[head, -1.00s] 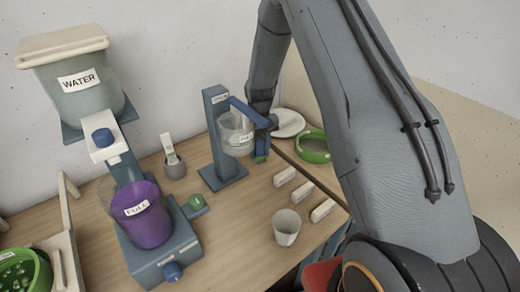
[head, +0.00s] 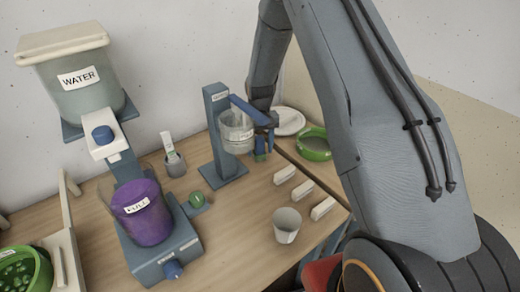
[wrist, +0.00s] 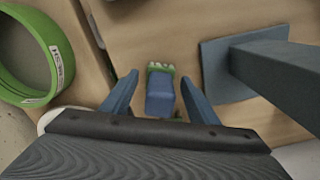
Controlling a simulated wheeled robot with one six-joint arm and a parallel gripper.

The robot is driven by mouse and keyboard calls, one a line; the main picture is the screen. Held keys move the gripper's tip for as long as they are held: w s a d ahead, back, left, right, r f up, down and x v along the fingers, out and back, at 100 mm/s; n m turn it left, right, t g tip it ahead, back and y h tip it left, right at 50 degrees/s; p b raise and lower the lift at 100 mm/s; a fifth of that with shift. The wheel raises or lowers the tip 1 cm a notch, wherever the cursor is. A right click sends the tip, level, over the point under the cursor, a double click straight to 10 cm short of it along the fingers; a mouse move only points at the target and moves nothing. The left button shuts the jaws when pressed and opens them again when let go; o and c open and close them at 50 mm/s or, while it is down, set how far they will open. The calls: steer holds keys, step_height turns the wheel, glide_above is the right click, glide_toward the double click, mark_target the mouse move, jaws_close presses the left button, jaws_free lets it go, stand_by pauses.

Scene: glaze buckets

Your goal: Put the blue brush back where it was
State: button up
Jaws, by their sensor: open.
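The blue brush (wrist: 160,94) shows in the wrist view as a blue block with a pale and green end. It lies between the two fingers of my gripper (wrist: 158,92), with a gap on each side. The gripper is open and not closed on it. In the head view my gripper (head: 263,140) is low at the right of the blue-grey stand, by the clear cup. The brush is mostly hidden there; a small blue and green patch shows at the fingertips. I cannot tell whether the brush rests on the table.
The blue-grey stand (head: 217,130) holds a clear cup (head: 235,133) close to my gripper. A green sieve (head: 314,146) and white plate (head: 287,121) are at the right. Several white blocks (head: 302,190) and a beaker (head: 287,223) lie in front. A purple bucket (head: 147,218) stands left.

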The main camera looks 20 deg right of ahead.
step_height(320, 180, up, 11)
steer(key=b, duration=0.3)
steer(key=shift+b, duration=0.35)
steer(key=shift+r, duration=0.2)
steer(key=shift+s+d+r, duration=0.1)
steer(key=shift+s+r, duration=0.05)
steer(key=shift+s, duration=0.05)
steer(key=s+d+r+t+h+b, duration=0.1)
steer(key=s+d+r, duration=0.15)
steer(key=s, duration=0.85)
steer(key=s+d+r+t+b, duration=0.1)
steer(key=s+d, duration=0.2)
steer(key=s, duration=0.9)
steer(key=s+a+y+p, duration=0.1)
steer(key=s+a+p, duration=0.1)
steer(key=a, duration=0.3)
steer(key=shift+s+a+r+g, duration=0.15)
steer(key=shift+s+a+g, duration=0.15)
steer(key=shift+s, duration=0.4)
